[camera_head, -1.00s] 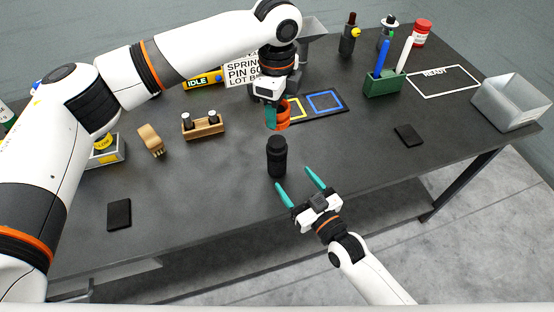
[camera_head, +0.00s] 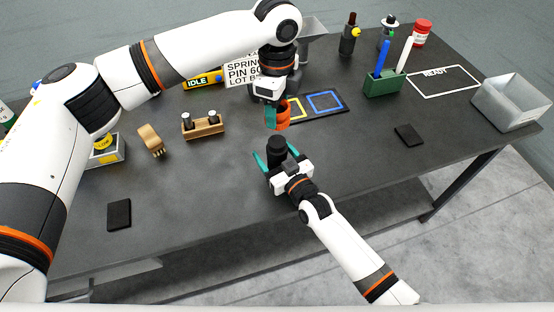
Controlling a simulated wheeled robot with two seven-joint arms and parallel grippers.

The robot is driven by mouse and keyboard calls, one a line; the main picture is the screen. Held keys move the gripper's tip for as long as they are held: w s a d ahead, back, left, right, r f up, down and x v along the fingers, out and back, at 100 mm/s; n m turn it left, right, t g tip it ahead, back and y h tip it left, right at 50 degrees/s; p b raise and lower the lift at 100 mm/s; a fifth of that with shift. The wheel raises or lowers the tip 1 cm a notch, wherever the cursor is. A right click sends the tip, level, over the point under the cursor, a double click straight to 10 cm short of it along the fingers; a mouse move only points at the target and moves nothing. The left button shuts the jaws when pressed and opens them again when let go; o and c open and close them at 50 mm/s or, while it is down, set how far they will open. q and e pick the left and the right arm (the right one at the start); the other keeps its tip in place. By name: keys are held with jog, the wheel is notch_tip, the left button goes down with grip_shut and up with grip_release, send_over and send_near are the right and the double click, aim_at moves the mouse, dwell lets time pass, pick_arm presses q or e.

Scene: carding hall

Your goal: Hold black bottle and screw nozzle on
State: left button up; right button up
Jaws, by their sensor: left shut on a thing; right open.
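The black bottle (camera_head: 277,147) stands upright on the dark table near its front edge. My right gripper (camera_head: 275,155) is open, with its teal fingers on either side of the bottle. Its body hides the bottle's lower part, and I cannot tell whether the fingers touch it. My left gripper (camera_head: 275,112) points down just behind and above the bottle. It is shut on an orange piece (camera_head: 283,118), which looks like the nozzle and is partly hidden by the teal fingers. The orange piece is apart from the bottle.
A mat with yellow and blue squares (camera_head: 342,109) lies behind right. A wooden holder (camera_head: 206,131) and a brush (camera_head: 151,140) are left. A green pen holder (camera_head: 384,85) and a metal bin (camera_head: 512,103) stand right. Black pads (camera_head: 119,215) (camera_head: 409,135) lie flat.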

jog(key=shift+c, duration=0.4)
jog(key=c, duration=1.4)
pick_arm(q)
send_over(277, 141)
jog(key=shift+f, duration=2.5)
jog(key=shift+f, duration=0.85)
jog(key=shift+f, duration=0.55)
